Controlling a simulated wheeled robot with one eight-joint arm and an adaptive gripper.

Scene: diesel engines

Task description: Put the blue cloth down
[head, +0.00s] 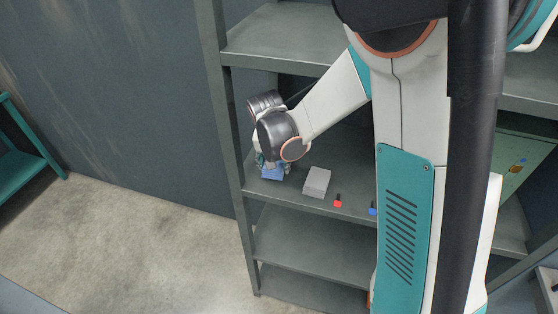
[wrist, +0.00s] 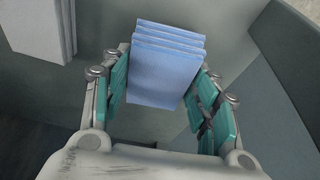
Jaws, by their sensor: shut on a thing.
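The blue cloth (wrist: 165,65) is a folded, layered light blue stack between the teal finger pads of my gripper (wrist: 165,95) in the wrist view. My gripper is shut on it. In the head view the blue cloth (head: 272,173) shows below my gripper (head: 268,163), at the left end of a grey shelf (head: 290,192). The cloth is at or just above the shelf surface; I cannot tell whether it touches. My wrist hides part of the gripper in the head view.
A grey-white stack (head: 317,182) lies right of the cloth and also shows in the wrist view (wrist: 40,30). A small red item (head: 338,201) and a small blue item (head: 373,209) lie further right. A shelf post (head: 229,130) stands close on the left. Another shelf board (head: 285,35) is above.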

